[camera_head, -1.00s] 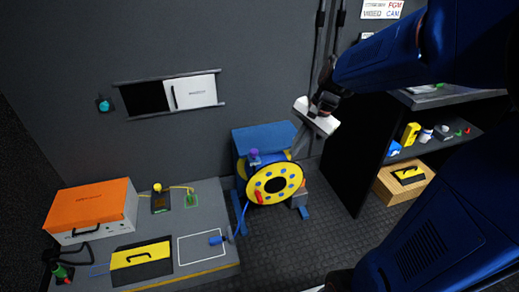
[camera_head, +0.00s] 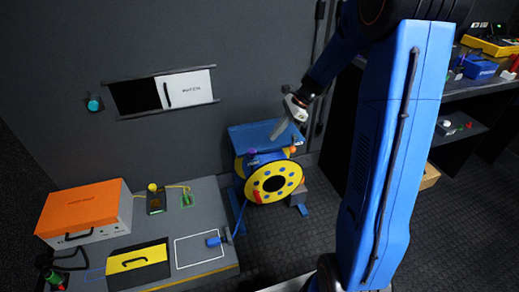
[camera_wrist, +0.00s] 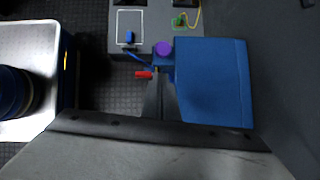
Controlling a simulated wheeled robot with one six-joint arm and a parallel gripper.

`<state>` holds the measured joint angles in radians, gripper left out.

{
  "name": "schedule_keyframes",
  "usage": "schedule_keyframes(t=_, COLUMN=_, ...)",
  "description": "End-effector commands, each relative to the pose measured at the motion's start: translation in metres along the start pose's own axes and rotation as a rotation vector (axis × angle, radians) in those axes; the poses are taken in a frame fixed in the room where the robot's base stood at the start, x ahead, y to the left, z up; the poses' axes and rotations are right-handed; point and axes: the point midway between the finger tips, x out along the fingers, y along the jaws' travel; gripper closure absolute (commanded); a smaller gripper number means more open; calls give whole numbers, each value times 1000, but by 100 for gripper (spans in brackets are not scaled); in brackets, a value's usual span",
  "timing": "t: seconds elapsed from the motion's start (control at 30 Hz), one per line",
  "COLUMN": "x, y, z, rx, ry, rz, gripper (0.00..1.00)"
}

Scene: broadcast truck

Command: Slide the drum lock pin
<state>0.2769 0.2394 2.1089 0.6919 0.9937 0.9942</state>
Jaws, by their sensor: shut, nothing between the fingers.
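The cable drum (camera_head: 291,184) has a yellow flange and stands in a blue frame with a flat blue top (camera_head: 262,133). A purple knob (camera_head: 252,152) sits at the frame's upper left; the wrist view shows it (camera_wrist: 163,48) just beyond my fingertips. A red handle (camera_head: 257,197) is on the flange; a red piece (camera_wrist: 144,74) shows left of my fingertips in the wrist view. I cannot tell for sure which part is the lock pin. My gripper (camera_head: 275,136) is shut and empty, over the blue top, pointing down and left. Its fingers (camera_wrist: 160,78) hide part of the frame.
A grey bench (camera_head: 212,205) left of the drum holds an orange-lidded case (camera_head: 80,207), a yellow-black panel (camera_head: 137,263) and a blue plug (camera_head: 214,241) with a cable to the drum. A wall slot with a white sliding panel (camera_head: 187,89) is behind. Shelves (camera_head: 470,85) stand at right.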

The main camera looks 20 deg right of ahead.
Motion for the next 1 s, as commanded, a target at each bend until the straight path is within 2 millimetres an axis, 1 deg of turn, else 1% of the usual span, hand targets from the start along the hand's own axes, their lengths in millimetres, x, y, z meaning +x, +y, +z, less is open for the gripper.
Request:
schedule_keyframes(t=0.4, x=2, y=-2, z=-1, rx=11, ry=-4, rz=1, gripper=100)
schedule_keyframes(t=0.53, x=10, y=-1, z=-1, rx=11, ry=-5, rz=3, gripper=100)
schedule_keyframes(t=0.67, x=26, y=0, z=-1, rx=12, ry=-4, rz=4, gripper=100)
schedule_keyframes(t=0.9, x=66, y=-1, z=-1, rx=12, ry=-4, rz=4, gripper=100)
schedule_keyframes(t=1.0, x=80, y=-1, z=-1, rx=10, ry=-3, rz=4, gripper=100)
